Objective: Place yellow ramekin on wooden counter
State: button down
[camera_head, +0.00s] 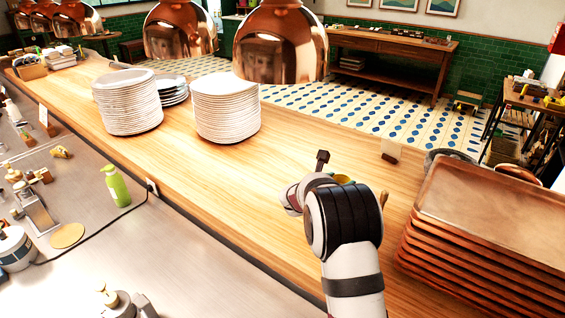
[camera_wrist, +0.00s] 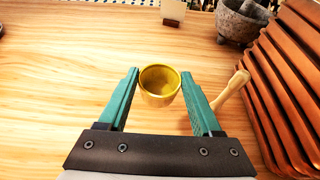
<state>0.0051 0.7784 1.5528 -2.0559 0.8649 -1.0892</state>
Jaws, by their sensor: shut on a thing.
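The yellow ramekin (camera_wrist: 160,88) is between the two green fingers of my gripper (camera_wrist: 160,77) in the wrist view, with its opening facing the camera and no contents visible. My gripper is shut on it. The wooden counter (camera_wrist: 60,80) lies behind and below the ramekin. I cannot tell whether the ramekin touches the counter or hangs just above it. In the head view a small yellow part of the ramekin (camera_head: 343,178) shows past my wrist, over the right part of the wooden counter (camera_head: 240,175). My arm hides the rest.
A stack of copper trays (camera_head: 480,235) stands close on the right. A wooden handle (camera_wrist: 231,92) lies just right of my gripper. A grey mortar (camera_wrist: 243,20) and a small card holder (camera_head: 391,150) are beyond. Plate stacks (camera_head: 226,110) stand farther left. Counter left of my gripper is clear.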

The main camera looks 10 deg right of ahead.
notch_tip(320, 180, down, 8)
jog(key=shift+f, duration=0.2)
jog(key=shift+c, duration=0.3)
grip_release()
